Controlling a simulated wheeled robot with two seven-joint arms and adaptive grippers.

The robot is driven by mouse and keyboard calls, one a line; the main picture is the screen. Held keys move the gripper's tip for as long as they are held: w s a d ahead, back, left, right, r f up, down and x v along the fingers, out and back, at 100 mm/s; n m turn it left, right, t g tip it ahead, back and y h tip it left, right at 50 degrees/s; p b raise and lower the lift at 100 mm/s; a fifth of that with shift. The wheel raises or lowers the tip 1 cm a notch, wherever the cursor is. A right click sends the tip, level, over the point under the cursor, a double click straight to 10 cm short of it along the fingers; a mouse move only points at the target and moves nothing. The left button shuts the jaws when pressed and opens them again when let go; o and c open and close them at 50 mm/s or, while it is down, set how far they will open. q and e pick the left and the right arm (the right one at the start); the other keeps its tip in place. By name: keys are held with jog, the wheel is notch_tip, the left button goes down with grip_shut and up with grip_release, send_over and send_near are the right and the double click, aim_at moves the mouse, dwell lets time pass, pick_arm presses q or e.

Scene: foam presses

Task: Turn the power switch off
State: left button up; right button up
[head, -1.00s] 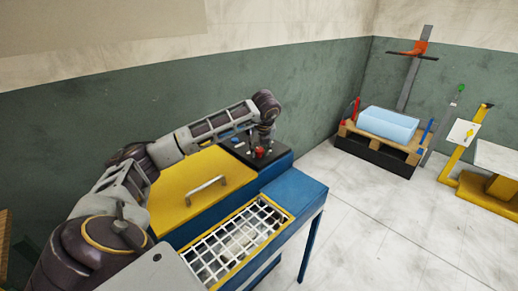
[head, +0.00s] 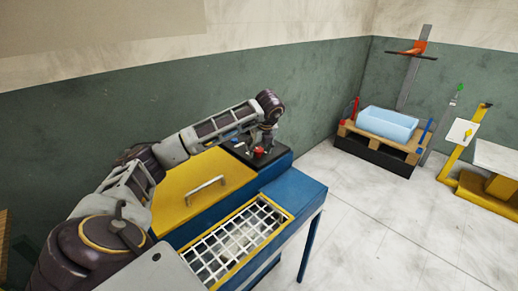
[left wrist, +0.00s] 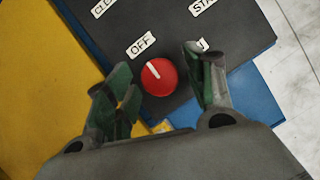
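The power switch is a red round knob (left wrist: 159,77) with a white pointer line, on a dark control panel (left wrist: 120,32). The line points up and left, toward the OFF label (left wrist: 141,45). Another label to its right is mostly hidden by a finger. My left gripper (left wrist: 160,95) is open, with one finger on each side of the knob and gaps between. In the head view the left gripper (head: 266,140) is over the panel at the back of the blue and yellow machine, and the red knob (head: 259,152) shows below it. My right gripper is not seen.
The machine has a yellow lid (head: 180,182) with a metal handle and a white grid (head: 235,240) in front. Open floor (head: 370,230) lies to the right.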

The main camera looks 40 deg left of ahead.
pick_arm(q)
jog(key=shift+r, duration=0.15)
jog(key=v, duration=1.1)
jog(key=shift+r, duration=0.25)
dwell(0.5)
jog(key=shift+s+d, duration=0.1)
jog(key=shift+d, duration=0.1)
dwell(0.6)
